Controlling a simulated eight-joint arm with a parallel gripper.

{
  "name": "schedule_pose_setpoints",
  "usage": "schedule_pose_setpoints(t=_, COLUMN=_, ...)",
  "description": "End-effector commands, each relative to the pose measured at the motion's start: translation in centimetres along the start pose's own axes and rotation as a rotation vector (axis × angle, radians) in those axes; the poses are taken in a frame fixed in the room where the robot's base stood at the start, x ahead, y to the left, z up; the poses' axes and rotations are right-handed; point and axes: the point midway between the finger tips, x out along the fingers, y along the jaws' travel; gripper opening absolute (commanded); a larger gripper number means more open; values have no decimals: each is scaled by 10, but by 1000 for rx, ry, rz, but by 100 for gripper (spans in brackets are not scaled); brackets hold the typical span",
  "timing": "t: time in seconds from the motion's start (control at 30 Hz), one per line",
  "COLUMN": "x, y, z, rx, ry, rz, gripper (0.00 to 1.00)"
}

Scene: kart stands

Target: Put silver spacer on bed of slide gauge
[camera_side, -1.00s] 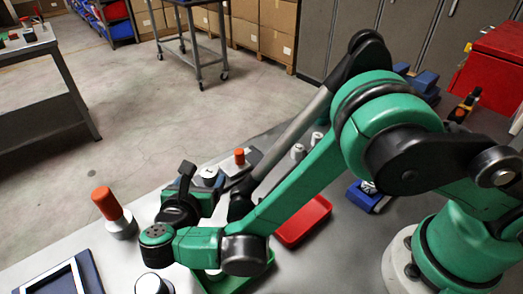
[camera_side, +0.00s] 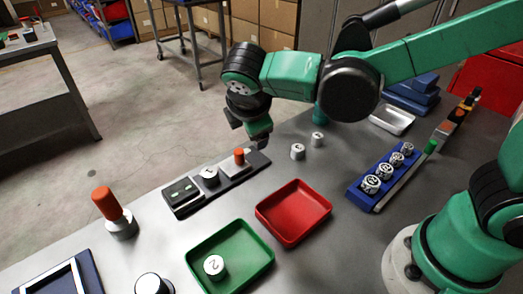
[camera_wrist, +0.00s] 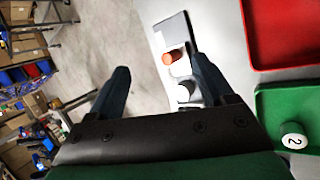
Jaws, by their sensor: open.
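The slide gauge (camera_side: 215,182) lies on the table, a dark bar with a display block (camera_side: 182,193) at its left end and a slider with an orange knob (camera_side: 239,157) toward its right. A silver spacer (camera_side: 209,176) stands upright on its bed between block and slider. The wrist view shows the orange knob (camera_wrist: 172,57) and the spacer (camera_wrist: 184,92), partly hidden by a finger. My gripper (camera_side: 260,138) is open and empty, raised beyond the gauge's right end, apart from the spacer. Its spread fingers show in the wrist view (camera_wrist: 162,80).
A green tray (camera_side: 258,262) holds a cylinder marked 2. An empty red tray (camera_side: 294,212), a blue rack (camera_side: 362,196) of several cylinders and two loose cylinders (camera_side: 298,152) stand to the right. An orange-handled piece (camera_side: 118,222) stands left.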

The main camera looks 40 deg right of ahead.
Motion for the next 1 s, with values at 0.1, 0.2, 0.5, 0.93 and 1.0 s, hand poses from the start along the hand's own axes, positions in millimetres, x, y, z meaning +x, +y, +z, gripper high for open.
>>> schedule_pose_setpoints(t=0.1, x=-2, y=-7, z=42, rx=369, ry=106, rz=-70, gripper=75)
schedule_pose_setpoints(t=0.2, x=-4, y=-17, z=67, rx=689, ry=194, rz=-123, gripper=75)
schedule_pose_setpoints(t=0.5, x=-6, y=-38, z=101, rx=1339, ry=361, rz=-208, gripper=75)
schedule_pose_setpoints(t=0.93, x=-6, y=-39, z=103, rx=1409, ry=380, rz=-218, gripper=75)
schedule_pose_setpoints(t=1.0, x=-6, y=-39, z=103, rx=1408, ry=380, rz=-218, gripper=75)
